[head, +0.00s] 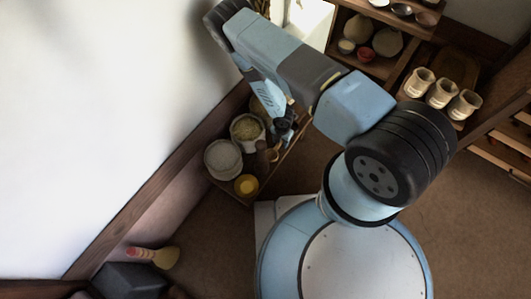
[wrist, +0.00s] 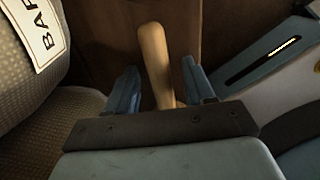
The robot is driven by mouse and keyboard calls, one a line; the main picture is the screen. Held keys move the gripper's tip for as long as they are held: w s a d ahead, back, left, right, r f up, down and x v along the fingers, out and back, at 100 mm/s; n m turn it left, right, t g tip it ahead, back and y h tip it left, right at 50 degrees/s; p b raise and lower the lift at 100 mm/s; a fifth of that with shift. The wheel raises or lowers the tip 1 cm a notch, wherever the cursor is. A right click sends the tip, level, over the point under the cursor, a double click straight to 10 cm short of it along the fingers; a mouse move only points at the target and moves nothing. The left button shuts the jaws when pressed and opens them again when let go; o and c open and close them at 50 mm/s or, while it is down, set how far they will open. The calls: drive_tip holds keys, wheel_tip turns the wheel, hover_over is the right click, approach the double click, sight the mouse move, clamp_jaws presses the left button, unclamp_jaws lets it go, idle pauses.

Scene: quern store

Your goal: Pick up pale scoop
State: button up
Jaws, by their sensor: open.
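My gripper (wrist: 160,72) is open in the wrist view, with one blue finger on each side of a pale wooden handle (wrist: 156,58). The handle stands nearly upright, leaning slightly, and its lower end is hidden behind the gripper body. It looks like the pale scoop's handle, but no scoop bowl shows there. I cannot tell whether the fingers touch it. In the head view my gripper (head: 284,125) is low over the small shelf by the wall, partly hidden by my arm.
A red-ended tool (head: 155,256) lies lower left.

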drive_tip(key=shift+c, duration=0.4)
clamp_jaws()
